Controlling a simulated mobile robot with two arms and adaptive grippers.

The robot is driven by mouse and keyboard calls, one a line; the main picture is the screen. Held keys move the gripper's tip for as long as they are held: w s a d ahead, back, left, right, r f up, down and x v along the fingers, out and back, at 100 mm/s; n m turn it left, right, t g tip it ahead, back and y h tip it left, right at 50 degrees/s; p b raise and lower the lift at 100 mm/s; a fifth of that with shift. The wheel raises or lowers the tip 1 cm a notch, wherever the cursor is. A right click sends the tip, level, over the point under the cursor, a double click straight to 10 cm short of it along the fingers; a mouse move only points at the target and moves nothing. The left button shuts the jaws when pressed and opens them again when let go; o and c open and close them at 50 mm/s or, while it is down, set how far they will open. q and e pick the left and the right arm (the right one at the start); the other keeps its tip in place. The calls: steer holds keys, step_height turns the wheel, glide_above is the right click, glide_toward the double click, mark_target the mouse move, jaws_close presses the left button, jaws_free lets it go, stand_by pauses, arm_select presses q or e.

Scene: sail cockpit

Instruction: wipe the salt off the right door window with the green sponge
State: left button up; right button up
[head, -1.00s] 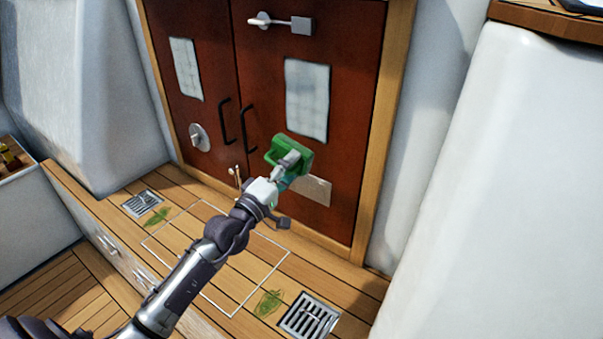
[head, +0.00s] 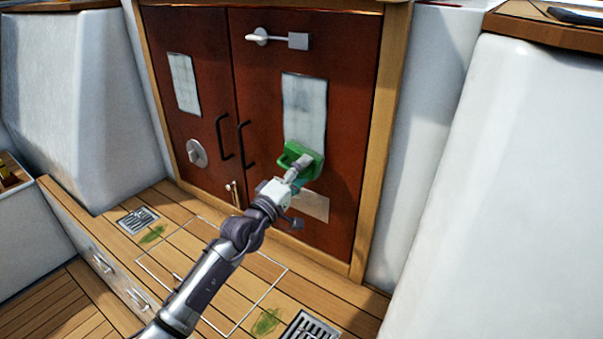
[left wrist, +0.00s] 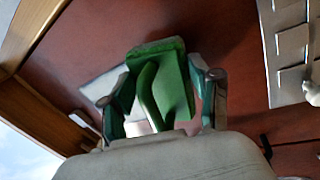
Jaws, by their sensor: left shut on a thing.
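The right door window (head: 305,108) is a pale, cloudy pane with faint grid-like marks in the right-hand red-brown door. My left gripper (head: 297,172) is shut on the green sponge (head: 301,158) by its handle. The sponge is at the window's lower edge and overlaps it in the head view; I cannot tell whether it touches the pane. In the left wrist view the green sponge (left wrist: 166,85) sits between the two fingers, in front of the red-brown door. My right gripper is in neither view.
A latch (head: 277,39) is above the window, and black handles (head: 244,145) are to its left. A blank plate (head: 303,205) is below it. The left door has its own pane (head: 184,84). Floor drains (head: 138,220) and green smears lie on the planks.

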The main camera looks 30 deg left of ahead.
arm_select(q)
steer(key=shift+w, duration=0.1)
steer(key=shift+b+x, duration=0.4)
steer(key=shift+x, duration=0.5)
steer(key=shift+f, duration=0.1)
step_height(320, 180, up, 4)
steer(key=p, duration=0.4)
step_height(320, 180, up, 3)
steer(key=p, duration=0.3)
steer(key=shift+r+p, duration=0.6)
steer(key=shift+r, duration=0.1)
step_height(320, 180, up, 3)
steer(key=p, duration=0.3)
steer(key=shift+r, duration=0.25)
steer(key=shift+r+p, duration=1.95)
steer(key=shift+r, duration=0.05)
